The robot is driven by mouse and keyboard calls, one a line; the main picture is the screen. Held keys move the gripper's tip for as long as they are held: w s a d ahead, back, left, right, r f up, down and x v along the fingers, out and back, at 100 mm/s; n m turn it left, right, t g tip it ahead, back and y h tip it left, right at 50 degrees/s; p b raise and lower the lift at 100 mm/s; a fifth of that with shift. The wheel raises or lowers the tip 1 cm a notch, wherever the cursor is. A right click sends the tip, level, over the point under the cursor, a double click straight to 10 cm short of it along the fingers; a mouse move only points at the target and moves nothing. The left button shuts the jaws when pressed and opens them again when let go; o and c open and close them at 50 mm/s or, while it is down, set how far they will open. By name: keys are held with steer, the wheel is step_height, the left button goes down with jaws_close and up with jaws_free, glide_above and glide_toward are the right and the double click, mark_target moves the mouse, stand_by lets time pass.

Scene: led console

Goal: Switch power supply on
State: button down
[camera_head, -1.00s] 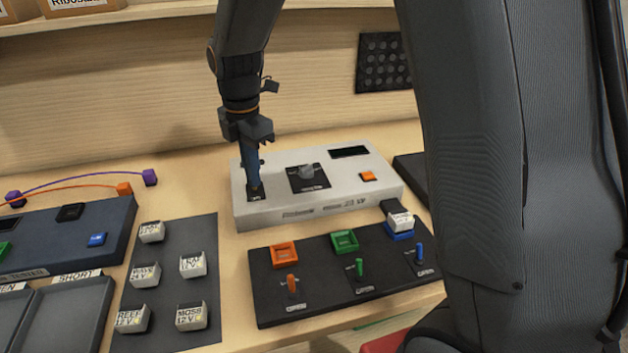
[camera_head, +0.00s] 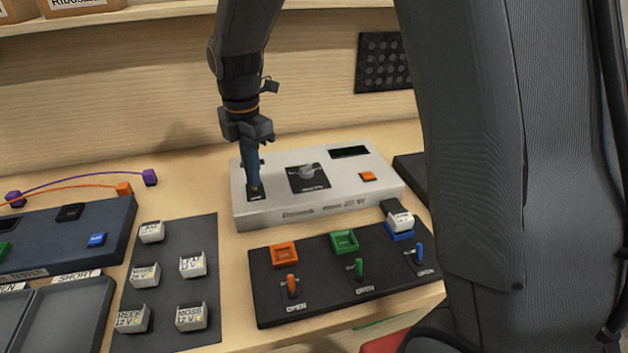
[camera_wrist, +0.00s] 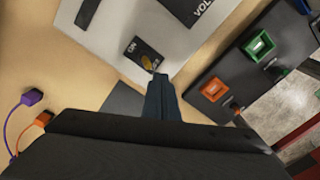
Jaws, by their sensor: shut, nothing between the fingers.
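The power supply (camera_head: 290,210) is a light grey box at the back middle of the table. It has a small black switch plate at its left end, a grey knob (camera_head: 308,172) on a black plate, a dark display and an orange button (camera_head: 367,176). My gripper (camera_head: 254,188) is shut and empty, pointing down with its tips at the switch plate. In the wrist view the switch plate (camera_wrist: 139,50) reads "ON", with a yellowish lever (camera_wrist: 148,62) beside the fingertips (camera_wrist: 161,76). I cannot tell whether the tips touch the lever or which way it is set.
A black panel (camera_head: 340,305) with orange, green and blue sockets and levers lies in front; a white block sits at the blue socket. Several labelled white blocks stand on a dark mat (camera_head: 170,275). A tester box (camera_head: 75,235) and trays are at left.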

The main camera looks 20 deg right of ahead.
mark_target(257, 199)
steer(key=shift+f, duration=0.2)
steer(key=shift+f, duration=0.3)
steer(key=shift+f+b, duration=0.45)
steer(key=shift+f, duration=0.6)
steer(key=shift+w, duration=1.1)
steer(key=shift+r, duration=0.1)
step_height(257, 199, up, 7)
steer(key=p, duration=0.5)
steer(key=shift+s, duration=0.45)
